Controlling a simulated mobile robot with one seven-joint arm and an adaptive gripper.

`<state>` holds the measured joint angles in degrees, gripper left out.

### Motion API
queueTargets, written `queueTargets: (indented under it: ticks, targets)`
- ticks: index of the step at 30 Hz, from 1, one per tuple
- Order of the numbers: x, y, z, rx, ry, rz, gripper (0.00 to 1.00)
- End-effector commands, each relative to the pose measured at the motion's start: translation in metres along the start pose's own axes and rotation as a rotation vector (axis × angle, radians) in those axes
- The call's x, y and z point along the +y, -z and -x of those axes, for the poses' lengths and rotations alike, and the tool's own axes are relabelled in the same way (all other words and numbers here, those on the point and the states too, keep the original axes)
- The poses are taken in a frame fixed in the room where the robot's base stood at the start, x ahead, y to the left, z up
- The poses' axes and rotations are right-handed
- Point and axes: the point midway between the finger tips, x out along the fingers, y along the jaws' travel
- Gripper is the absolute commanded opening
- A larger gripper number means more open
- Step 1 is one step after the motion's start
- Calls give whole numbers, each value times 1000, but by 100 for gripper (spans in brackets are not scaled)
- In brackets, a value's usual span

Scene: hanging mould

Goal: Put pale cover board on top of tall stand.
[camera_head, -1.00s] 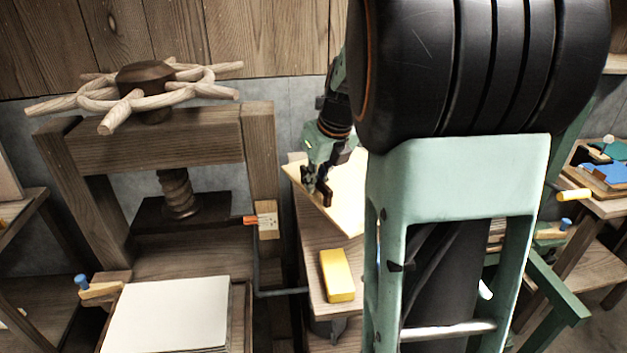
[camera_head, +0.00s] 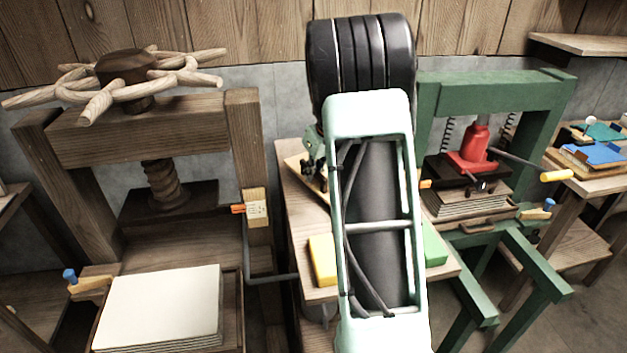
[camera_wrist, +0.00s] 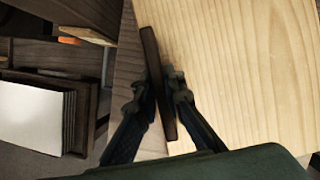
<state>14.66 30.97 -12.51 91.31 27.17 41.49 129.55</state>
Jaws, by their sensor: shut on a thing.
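The pale cover board (camera_wrist: 240,70) fills the right of the wrist view, with a dark wooden bar (camera_wrist: 151,55) along its left part. My gripper (camera_wrist: 157,98) has a finger on each side of this bar and is shut on it. In the head view a sliver of the board (camera_head: 297,166) shows left of my arm, and my gripper (camera_head: 314,178) is partly hidden there. A wooden stand (camera_head: 288,200) between the two presses lies beneath the board. I cannot tell whether they touch, or whether this is the tall stand.
The wooden press (camera_head: 150,140) stands left, with a white sheet stack (camera_head: 160,308) in front. The green press (camera_head: 430,95) with a red jack (camera_head: 476,147) stands right. A yellow block (camera_head: 322,260) and a green block (camera_head: 434,244) sit on the middle stand. My arm hides its centre.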

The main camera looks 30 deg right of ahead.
Motion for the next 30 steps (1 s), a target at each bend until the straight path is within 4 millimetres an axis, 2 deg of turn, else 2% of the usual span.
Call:
queueTargets:
  ticks: [4, 14, 15, 19, 26, 30]
  targets:
    - [1, 9, -20, 1, -1, -1, 0]
    - [1, 10, -24, 1, 0, 0, 0]
    - [2, 11, -24, 2, -2, -1, 12]
    - [2, 11, -24, 2, -2, -1, 26]
    - [2, 11, -23, 2, -1, -1, 26]
    - [1, 9, -17, 0, 0, 0, 26]
